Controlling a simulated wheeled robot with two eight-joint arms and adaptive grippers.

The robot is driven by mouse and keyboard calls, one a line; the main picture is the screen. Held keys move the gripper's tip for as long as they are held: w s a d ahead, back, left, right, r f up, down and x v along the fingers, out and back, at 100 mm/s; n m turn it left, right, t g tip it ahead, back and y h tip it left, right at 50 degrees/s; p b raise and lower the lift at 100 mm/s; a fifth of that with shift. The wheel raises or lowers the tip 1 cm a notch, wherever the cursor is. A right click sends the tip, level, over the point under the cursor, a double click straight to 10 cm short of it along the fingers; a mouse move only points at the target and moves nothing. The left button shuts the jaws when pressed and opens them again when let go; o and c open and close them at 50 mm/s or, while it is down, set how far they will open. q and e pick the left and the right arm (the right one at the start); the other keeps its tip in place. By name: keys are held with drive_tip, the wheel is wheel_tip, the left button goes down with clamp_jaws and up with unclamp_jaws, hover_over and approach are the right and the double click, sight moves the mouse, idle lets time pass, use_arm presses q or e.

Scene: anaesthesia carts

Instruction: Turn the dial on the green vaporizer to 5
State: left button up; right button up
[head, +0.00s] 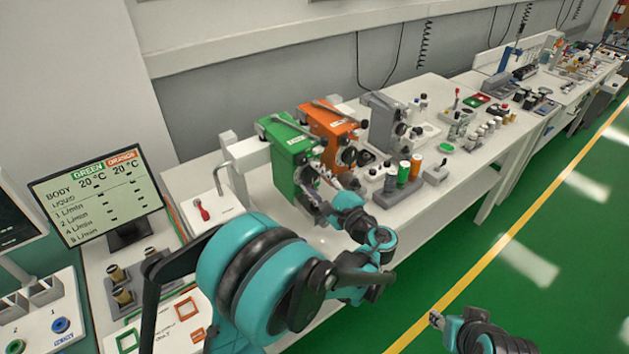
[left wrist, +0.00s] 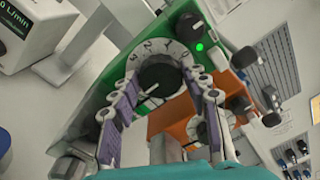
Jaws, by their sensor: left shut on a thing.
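The green vaporizer (head: 285,150) stands on the white bench, left of the orange one. My left gripper (head: 322,188) is at its front; the arm hides much of the contact. In the left wrist view the green vaporizer (left wrist: 95,107) fills the middle.
The orange vaporizer (head: 332,130) stands close beside the green one, with a grey unit (head: 385,120) further right. Coloured bottles (head: 403,172) stand in front. A monitor (head: 97,195) with a GREEN and ORANGE table is at the left. Green floor at the right is clear.

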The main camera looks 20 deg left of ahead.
idle(0.3)
use_arm(q)
drive_tip(key=o, duration=1.2)
drive_tip(key=shift+c, duration=0.2)
